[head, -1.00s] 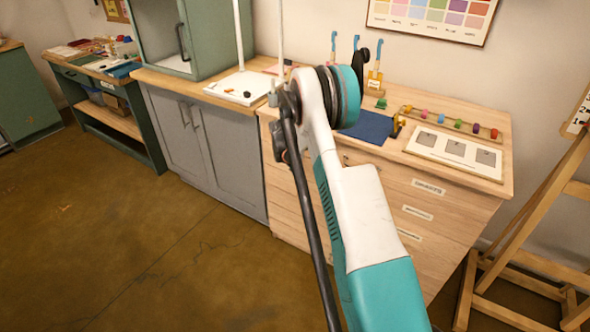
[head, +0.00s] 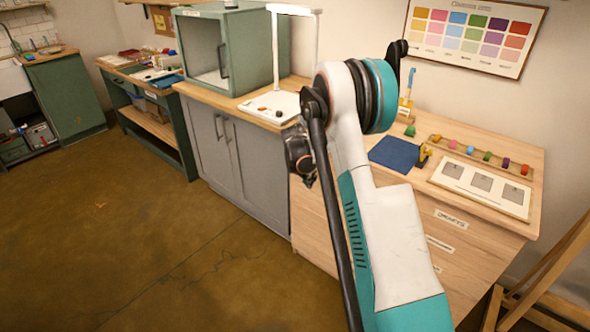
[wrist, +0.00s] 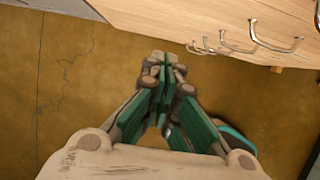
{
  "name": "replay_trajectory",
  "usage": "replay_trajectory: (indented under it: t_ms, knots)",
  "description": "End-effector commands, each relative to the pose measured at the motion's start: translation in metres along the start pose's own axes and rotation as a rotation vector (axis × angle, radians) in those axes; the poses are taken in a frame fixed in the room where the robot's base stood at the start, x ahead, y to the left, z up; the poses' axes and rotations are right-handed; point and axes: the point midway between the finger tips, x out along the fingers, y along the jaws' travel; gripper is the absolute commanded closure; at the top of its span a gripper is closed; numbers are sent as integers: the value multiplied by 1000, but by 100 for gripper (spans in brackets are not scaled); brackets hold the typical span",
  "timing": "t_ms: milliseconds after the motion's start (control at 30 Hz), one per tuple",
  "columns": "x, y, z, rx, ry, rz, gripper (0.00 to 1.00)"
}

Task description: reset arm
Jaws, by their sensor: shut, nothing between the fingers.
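My gripper (wrist: 162,62) shows in the wrist view with its fingers shut and nothing between them. It hangs over the brown floor, just off the front of the wooden drawer cabinet (wrist: 190,18). In the head view my white and teal arm reaches up in front of that cabinet (head: 480,237). In the head view the gripper fingers cannot be made out clearly.
On the cabinet top are a blue cloth (head: 395,153), a rack of coloured pieces (head: 487,156) and a white panel with grey squares (head: 481,187). A grey cupboard (head: 240,160) and green cabinet (head: 235,45) stand left. An easel (head: 550,280) is at right. The floor at left is clear.

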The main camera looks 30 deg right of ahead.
Motion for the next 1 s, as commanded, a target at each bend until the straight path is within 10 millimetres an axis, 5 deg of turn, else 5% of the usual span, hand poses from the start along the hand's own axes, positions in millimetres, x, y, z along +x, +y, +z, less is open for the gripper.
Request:
replay_trajectory:
  t_ms: [233,367,667,1000]
  knots:
    - [-7,0,0,11,0,3,100]
    - [-34,1,-3,79,2,24,100]
    - [-151,-11,-27,418,33,120,100]
    - [-263,-49,-75,822,120,217,100]
